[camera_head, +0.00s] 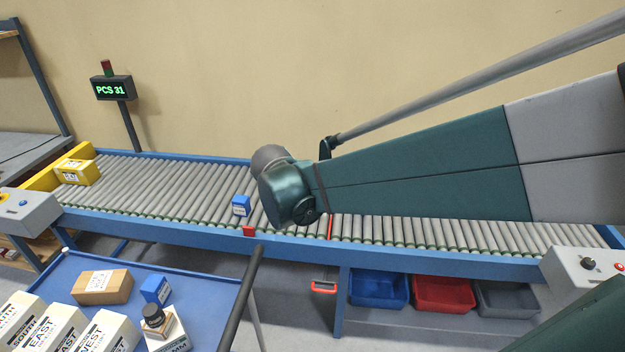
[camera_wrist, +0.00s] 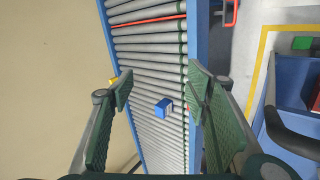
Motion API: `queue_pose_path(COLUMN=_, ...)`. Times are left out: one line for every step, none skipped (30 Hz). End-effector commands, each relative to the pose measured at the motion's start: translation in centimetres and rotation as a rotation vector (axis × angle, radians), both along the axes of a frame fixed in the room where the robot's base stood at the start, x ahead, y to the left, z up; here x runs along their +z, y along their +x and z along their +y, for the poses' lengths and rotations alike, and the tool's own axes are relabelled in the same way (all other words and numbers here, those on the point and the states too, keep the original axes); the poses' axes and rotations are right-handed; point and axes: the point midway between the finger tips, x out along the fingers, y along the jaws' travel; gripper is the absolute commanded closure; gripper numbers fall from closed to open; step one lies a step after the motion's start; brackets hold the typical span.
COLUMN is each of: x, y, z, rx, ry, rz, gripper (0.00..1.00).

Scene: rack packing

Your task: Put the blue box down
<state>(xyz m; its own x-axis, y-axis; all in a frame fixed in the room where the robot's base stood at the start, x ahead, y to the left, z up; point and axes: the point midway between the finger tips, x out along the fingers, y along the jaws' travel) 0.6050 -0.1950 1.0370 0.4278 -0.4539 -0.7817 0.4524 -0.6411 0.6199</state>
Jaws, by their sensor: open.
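A small blue box (camera_head: 241,205) with a white label rests on the conveyor rollers, left of my arm's end in the head view. In the wrist view the blue box (camera_wrist: 164,106) lies on the rollers, seen between the fingers of my gripper (camera_wrist: 161,88). The fingers are wide apart, with gaps showing on both sides of the box. In the head view my arm hides the fingers. Another blue box (camera_head: 156,290) stands on the blue table at the lower left.
The roller conveyor (camera_head: 430,258) has blue side rails. A yellow box (camera_head: 77,172) sits at its left end. The blue table (camera_head: 205,300) holds a brown box (camera_head: 102,286) and several white cartons (camera_head: 107,335). Blue, red and grey bins (camera_head: 443,292) stand below the conveyor.

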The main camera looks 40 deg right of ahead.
Motion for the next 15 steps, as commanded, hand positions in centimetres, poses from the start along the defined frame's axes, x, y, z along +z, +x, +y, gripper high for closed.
queue_pose_path(x=-0.3, y=0.6, z=-0.8, rx=0.010, ry=-0.025, rz=0.015, gripper=0.52)
queue_pose_path(x=-0.5, y=0.9, z=-1.2, rx=0.015, ry=-0.037, rz=0.024, gripper=0.52)
queue_pose_path(x=-0.7, y=1.3, z=-1.8, rx=0.025, ry=-0.058, rz=0.039, gripper=0.52)
queue_pose_path(x=-0.9, y=1.5, z=-2.3, rx=0.031, ry=-0.072, rz=0.049, gripper=0.52)
queue_pose_path(x=-1.1, y=1.8, z=-2.7, rx=0.037, ry=-0.087, rz=0.059, gripper=0.52)
queue_pose_path(x=-1.3, y=2.2, z=-3.3, rx=0.045, ry=-0.106, rz=0.072, gripper=0.52)
queue_pose_path(x=-1.5, y=2.4, z=-3.8, rx=0.052, ry=-0.121, rz=0.084, gripper=0.52)
queue_pose_path(x=-1.7, y=2.7, z=-4.2, rx=0.058, ry=-0.134, rz=0.094, gripper=0.52)
queue_pose_path(x=-1.9, y=3.0, z=-4.8, rx=0.066, ry=-0.153, rz=0.107, gripper=0.52)
queue_pose_path(x=-2.1, y=3.3, z=-5.3, rx=0.072, ry=-0.168, rz=0.118, gripper=0.52)
queue_pose_path(x=-2.4, y=3.6, z=-5.7, rx=0.078, ry=-0.181, rz=0.129, gripper=0.52)
queue_pose_path(x=-2.6, y=3.9, z=-6.3, rx=0.086, ry=-0.200, rz=0.143, gripper=0.52)
queue_pose_path(x=-2.8, y=4.1, z=-6.8, rx=0.092, ry=-0.214, rz=0.155, gripper=0.52)
queue_pose_path(x=-3.1, y=4.3, z=-7.2, rx=0.098, ry=-0.228, rz=0.167, gripper=0.52)
queue_pose_path(x=-3.4, y=4.6, z=-7.8, rx=0.105, ry=-0.246, rz=0.182, gripper=0.52)
